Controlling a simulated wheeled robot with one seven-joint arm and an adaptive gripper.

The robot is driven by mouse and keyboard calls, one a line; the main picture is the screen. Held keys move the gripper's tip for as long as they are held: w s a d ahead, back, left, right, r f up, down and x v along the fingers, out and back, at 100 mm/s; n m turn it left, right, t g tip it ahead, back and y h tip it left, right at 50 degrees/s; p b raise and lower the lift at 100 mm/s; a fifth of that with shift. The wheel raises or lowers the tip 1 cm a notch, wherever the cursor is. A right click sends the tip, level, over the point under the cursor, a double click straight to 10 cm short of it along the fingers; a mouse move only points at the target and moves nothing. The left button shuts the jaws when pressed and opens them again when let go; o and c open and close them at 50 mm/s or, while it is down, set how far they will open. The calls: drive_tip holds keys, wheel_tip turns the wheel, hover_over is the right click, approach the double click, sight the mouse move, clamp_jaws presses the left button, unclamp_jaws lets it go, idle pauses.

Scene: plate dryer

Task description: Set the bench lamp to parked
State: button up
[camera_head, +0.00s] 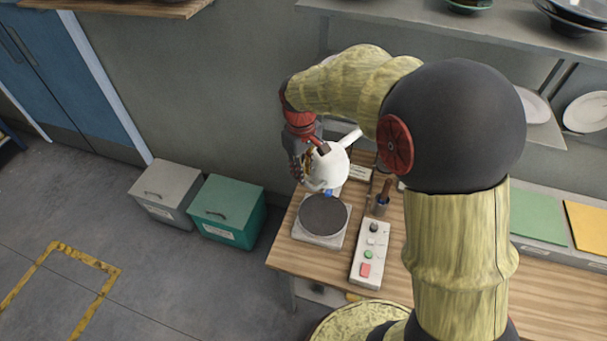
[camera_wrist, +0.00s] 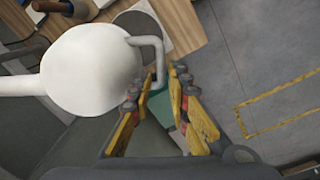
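My gripper (camera_head: 307,172) is at the lamp's left side. In the wrist view my gripper (camera_wrist: 157,88) has its yellow fingers apart, with the handle's lower end between or just beyond the tips. I see no clear contact.
The grey round plate on its white base (camera_head: 322,216) lies below the lamp. A control box (camera_head: 370,254) with buttons and a brush holder (camera_head: 380,204) stand right of it. Grey (camera_head: 166,193) and green (camera_head: 228,210) bins stand on the floor at left. Open floor lies further left.

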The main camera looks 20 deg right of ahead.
drive_tip(key=shift+f, duration=1.25)
drive_tip(key=shift+c, duration=0.9)
clamp_jaws()
